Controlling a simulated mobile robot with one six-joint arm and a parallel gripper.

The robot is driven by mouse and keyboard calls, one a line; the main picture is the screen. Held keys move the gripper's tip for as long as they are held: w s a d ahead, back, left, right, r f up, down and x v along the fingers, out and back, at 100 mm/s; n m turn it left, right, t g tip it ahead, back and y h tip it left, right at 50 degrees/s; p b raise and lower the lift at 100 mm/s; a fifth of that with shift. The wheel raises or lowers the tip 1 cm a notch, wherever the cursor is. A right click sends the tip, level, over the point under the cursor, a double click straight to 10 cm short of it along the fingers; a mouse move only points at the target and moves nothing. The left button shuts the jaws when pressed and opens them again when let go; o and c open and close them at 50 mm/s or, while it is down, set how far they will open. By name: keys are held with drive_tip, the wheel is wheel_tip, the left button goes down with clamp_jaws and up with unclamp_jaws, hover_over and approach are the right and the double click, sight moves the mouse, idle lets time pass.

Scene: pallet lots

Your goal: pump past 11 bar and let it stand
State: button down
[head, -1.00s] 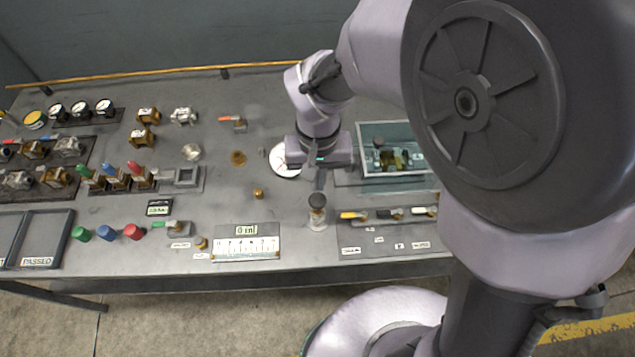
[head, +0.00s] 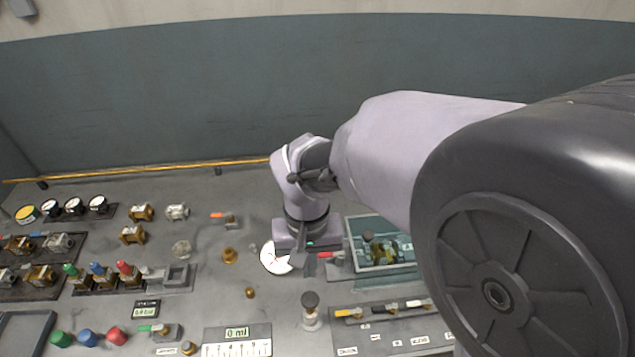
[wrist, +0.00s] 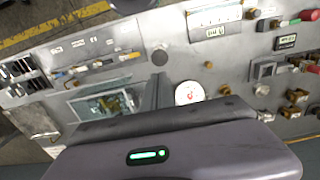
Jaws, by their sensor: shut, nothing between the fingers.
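A round white gauge (head: 272,257) with a red needle lies on the bench beside my gripper, which hides part of its right side. It also shows in the wrist view (wrist: 189,92); its reading is too small to tell. My gripper (head: 298,262) is shut and empty, pointing down just right of the gauge dial. A red-tipped handle (head: 325,254) is right of the gripper, by a clear tank (head: 352,232) with a brass valve (head: 385,250) inside. An upright dark-topped knob (head: 310,300) on a pale base stands nearer the front; I cannot tell whether it is the pump.
A panel of yellow, black and white handles (head: 385,309) is at front right. A scale plate (head: 237,348) reading 0 ml is at front centre. Valves, small gauges (head: 74,206) and coloured caps (head: 88,338) crowd the left. A yellow rail (head: 130,174) runs along the back.

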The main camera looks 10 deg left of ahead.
sight(309, 300)
wheel_tip(309, 300, down, 11)
drive_tip(key=b, duration=0.5)
drive_tip(key=shift+s+a+r, duration=0.1)
drive_tip(key=shift+s+a, duration=0.05)
idle(0.4)
wheel_tip(309, 300, down, 4)
drive_tip(key=b, duration=0.3)
drive_tip(key=shift+s+r, duration=0.2)
